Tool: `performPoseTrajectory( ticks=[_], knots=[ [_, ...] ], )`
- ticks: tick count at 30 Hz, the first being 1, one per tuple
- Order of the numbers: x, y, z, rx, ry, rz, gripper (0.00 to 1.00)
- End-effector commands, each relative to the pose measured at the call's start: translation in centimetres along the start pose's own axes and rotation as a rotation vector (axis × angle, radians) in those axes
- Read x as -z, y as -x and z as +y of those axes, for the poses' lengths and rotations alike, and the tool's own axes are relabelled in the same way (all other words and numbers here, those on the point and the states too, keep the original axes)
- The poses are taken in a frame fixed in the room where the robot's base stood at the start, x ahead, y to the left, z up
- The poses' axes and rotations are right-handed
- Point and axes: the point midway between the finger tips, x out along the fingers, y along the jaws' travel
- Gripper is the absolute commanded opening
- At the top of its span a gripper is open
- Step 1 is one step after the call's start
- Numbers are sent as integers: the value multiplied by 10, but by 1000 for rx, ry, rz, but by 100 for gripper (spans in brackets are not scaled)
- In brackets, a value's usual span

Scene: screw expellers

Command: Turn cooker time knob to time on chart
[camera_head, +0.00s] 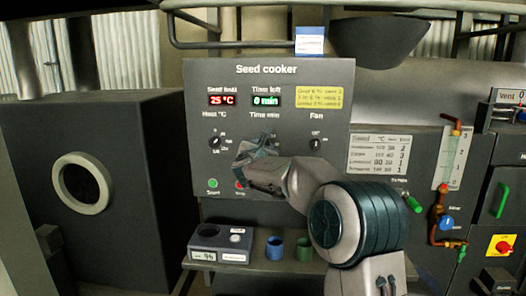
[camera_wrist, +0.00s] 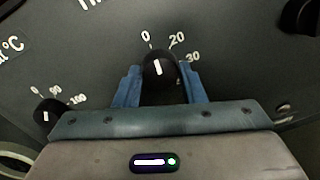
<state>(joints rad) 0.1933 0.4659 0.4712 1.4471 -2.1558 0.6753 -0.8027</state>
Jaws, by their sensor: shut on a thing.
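The seed cooker panel (camera_head: 205,118) stands upright in front of me. In the wrist view the black time knob (camera_wrist: 160,68) sits between the blue fingers of my gripper (camera_wrist: 161,85), which is shut on it. The knob's white mark points almost straight up, slightly left, between the 0 and 20 on its scale. In the head view my gripper (camera_head: 256,150) covers the time knob. The chart (camera_head: 380,152) is on the right, with rows headed Seed and °C; its small text is hard to read. The time display (camera_head: 266,101) reads 0 min.
The heat knob (camera_head: 214,142) is left of my gripper and the fan knob (camera_head: 315,144) right. A green button (camera_head: 213,184) and a red button (camera_head: 239,185) are below. A shelf (camera_head: 262,265) holds a scale (camera_head: 220,238), a blue cup (camera_head: 275,248) and a green cup (camera_head: 304,249).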

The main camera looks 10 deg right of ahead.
Motion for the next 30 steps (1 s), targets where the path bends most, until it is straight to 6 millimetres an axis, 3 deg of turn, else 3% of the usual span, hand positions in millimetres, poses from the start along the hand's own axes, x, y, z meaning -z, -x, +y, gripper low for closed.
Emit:
performPoseTrajectory(
  ticks=[18,30],
  knots=[
    [3,0,-1,4,-517,31,14],
    [0,0,0,8,-726,46,14]
  ],
)
